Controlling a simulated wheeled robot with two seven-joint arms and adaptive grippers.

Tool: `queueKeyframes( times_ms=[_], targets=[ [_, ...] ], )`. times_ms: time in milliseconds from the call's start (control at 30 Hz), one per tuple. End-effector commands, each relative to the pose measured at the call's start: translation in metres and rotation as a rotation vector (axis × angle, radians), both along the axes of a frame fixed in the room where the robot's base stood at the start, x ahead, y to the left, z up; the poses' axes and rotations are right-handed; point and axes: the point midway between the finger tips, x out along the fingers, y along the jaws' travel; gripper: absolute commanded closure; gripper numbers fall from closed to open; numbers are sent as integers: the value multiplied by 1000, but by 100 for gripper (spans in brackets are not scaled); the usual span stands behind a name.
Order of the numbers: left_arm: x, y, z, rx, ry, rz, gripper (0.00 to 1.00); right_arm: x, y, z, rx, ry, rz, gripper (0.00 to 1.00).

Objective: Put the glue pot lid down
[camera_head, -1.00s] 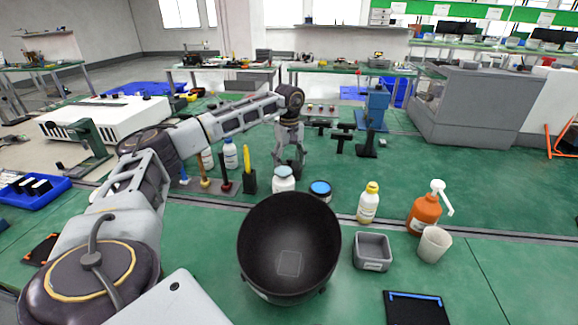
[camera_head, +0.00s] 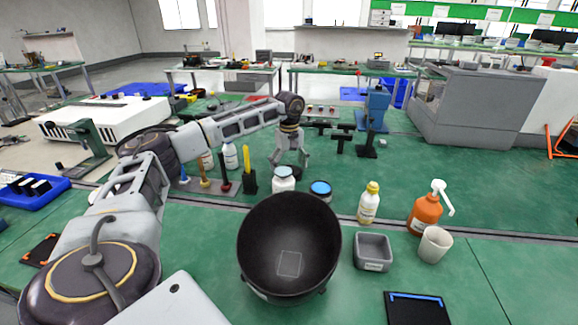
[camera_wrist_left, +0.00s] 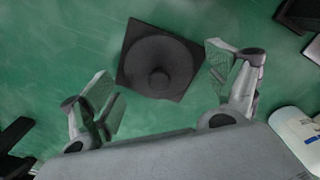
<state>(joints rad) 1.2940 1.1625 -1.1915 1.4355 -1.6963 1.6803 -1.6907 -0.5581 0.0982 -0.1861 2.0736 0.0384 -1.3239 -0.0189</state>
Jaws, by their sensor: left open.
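The dark round lid with a central knob (camera_wrist_left: 160,80) lies on a dark square base in the wrist view. In the head view a dark shape below the gripper, probably the lid (camera_head: 291,172), is partly hidden behind a white jar. My left gripper (camera_head: 290,160) is open above it; in the wrist view its fingers (camera_wrist_left: 160,85) are spread on either side, clear of the lid. A white jar (camera_head: 284,181) and a blue-topped jar (camera_head: 320,190) stand just in front; I cannot tell which is the glue pot. My right gripper is not in view.
A large black bowl (camera_head: 262,225) stands in front of the jars. A grey bin (camera_head: 373,252), yellow-capped bottle (camera_head: 368,203), orange pump bottle (camera_head: 426,212) and white cup (camera_head: 435,245) stand to the right. A tool holder (camera_head: 250,182) and white bottle (camera_head: 230,156) are left of the gripper.

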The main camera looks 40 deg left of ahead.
Motion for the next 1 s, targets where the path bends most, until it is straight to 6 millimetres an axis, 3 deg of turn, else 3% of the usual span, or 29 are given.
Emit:
queueKeyframes(
  times_ms=[467, 900, 1000],
  targets=[
    [0, 0, 12, -1, -2, 0, 12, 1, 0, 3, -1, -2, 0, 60],
    [1, 0, 73, -1, -2, -1, 12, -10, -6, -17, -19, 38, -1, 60],
    [1, 0, 86, -1, -2, -1, 12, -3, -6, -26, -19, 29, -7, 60]
  ],
)
